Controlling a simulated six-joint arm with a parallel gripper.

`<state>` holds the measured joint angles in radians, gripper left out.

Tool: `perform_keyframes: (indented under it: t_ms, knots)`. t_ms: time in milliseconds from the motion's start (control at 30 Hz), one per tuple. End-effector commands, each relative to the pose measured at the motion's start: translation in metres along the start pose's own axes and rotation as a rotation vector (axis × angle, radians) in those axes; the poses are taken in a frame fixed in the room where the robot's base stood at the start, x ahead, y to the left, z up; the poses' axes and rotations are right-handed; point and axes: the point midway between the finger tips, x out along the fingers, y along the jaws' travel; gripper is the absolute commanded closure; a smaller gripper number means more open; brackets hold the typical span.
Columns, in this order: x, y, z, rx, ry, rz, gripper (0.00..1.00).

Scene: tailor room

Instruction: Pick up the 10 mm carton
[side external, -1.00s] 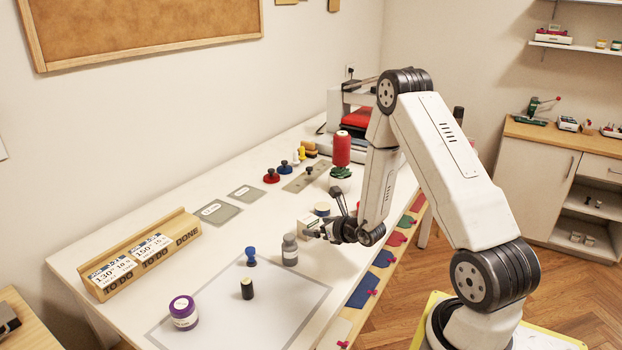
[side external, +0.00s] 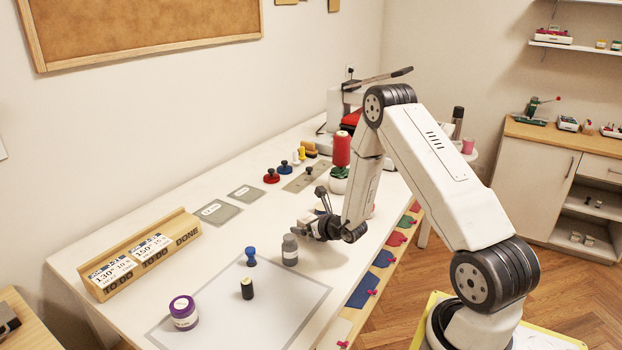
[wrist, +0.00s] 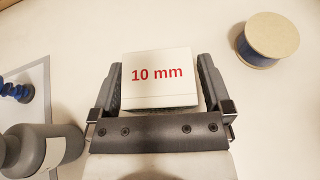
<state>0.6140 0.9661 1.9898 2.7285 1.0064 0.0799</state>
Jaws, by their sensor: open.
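The 10 mm carton (wrist: 158,92) is a small white box with red "10 mm" lettering, seen in the wrist view. My gripper (wrist: 160,85) is open, with one finger on each side of the carton. The carton lies between the fingers; I cannot tell whether either finger touches it. In the side view my gripper (side external: 312,228) is low over the white table, behind the grey bottle, and the carton is mostly hidden there.
A grey bottle (side external: 289,250) stands close beside my gripper. A spool (wrist: 268,38) lies to the right in the wrist view.

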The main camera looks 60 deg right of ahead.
Motion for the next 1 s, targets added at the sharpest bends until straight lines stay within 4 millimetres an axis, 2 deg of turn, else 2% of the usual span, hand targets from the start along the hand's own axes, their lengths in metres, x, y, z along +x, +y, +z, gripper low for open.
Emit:
perform_keyframes:
  t_ms: [567, 833, 1000]
  knots:
    - [0.0024, -0.0001, 0.0, 0.001, 0.0, -0.001, 0.0]
    - [0.0023, -0.0001, 0.0001, 0.001, 0.0, 0.0, 0.86]
    - [0.0024, -0.0002, 0.0003, 0.0, -0.001, -0.001, 0.88]
